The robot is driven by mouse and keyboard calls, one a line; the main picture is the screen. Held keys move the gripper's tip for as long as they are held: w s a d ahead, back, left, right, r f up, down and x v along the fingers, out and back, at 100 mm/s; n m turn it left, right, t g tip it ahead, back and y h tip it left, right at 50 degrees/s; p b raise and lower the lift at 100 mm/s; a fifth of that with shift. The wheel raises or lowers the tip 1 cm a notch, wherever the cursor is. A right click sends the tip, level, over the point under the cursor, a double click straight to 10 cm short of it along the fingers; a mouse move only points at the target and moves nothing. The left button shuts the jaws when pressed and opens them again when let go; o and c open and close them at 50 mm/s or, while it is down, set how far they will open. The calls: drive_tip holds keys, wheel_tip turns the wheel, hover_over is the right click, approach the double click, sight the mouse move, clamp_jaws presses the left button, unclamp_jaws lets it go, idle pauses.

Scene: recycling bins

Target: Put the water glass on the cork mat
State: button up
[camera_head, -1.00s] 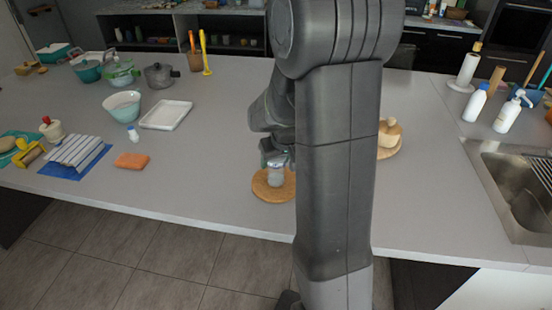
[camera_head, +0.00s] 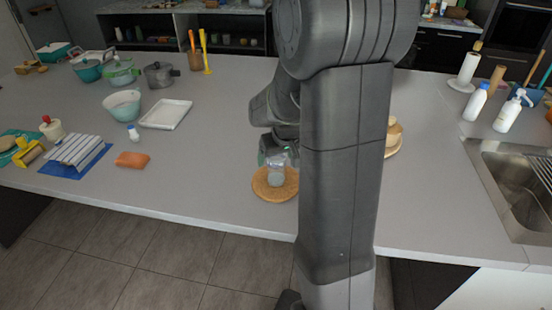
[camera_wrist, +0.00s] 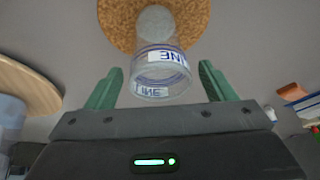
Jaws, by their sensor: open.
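The water glass (camera_head: 276,177) is clear, with a blue-and-white printed label. It stands upright on the round cork mat (camera_head: 262,191), near the front edge of the counter. In the wrist view the glass (camera_wrist: 163,75) sits ahead of and between my green fingertips, with the cork mat (camera_wrist: 118,22) under its far end. My gripper (camera_wrist: 160,84) is open, with a gap between each finger and the glass. In the head view my gripper (camera_head: 277,156) is at the glass's upper part, partly hidden by my arm.
A wooden board with a wooden piece (camera_head: 393,137) stands right of my arm, partly hidden. An orange sponge (camera_head: 132,160), a small white bottle (camera_head: 133,133) and a white tray (camera_head: 166,114) lie left. The sink (camera_head: 510,185) is at right. Counter between sponge and mat is clear.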

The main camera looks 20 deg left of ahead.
drive_tip(key=v, duration=1)
drive_tip(key=shift+d+r+b, duration=0.2)
drive_tip(key=shift+r+b, duration=0.05)
drive_tip(key=shift+b, duration=0.1)
